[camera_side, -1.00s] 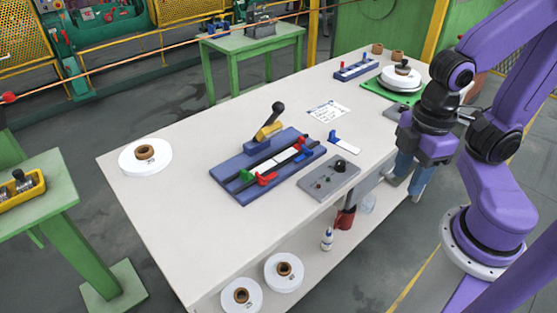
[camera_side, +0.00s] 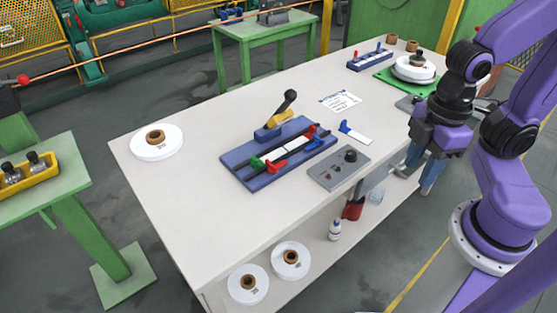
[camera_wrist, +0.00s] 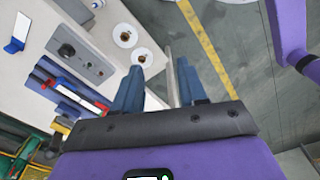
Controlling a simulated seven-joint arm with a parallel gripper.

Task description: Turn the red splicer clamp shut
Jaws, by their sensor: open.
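The splicer is a blue base plate (camera_side: 262,181) in the middle of the white table, with dark rails and a white strip along it. A red clamp (camera_side: 276,166) sits near its front left end, close to a green clamp (camera_side: 256,162). Another small red piece (camera_side: 311,131) is at the far right end, beside a blue one. I cannot tell how far either red part is turned. In the wrist view the splicer (camera_wrist: 66,96) lies left of the fingers. My gripper (camera_side: 418,170) is open and empty, pointing down off the table's front right edge, well apart from the splicer; it also shows in the wrist view (camera_wrist: 160,86).
A black-knobbed lever (camera_side: 284,108) stands up from the splicer's back. A grey control box (camera_side: 339,168) lies between splicer and gripper, near a blue-and-white tool (camera_side: 355,133). A white spool (camera_side: 156,142) is at the left. The table's left front is clear.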

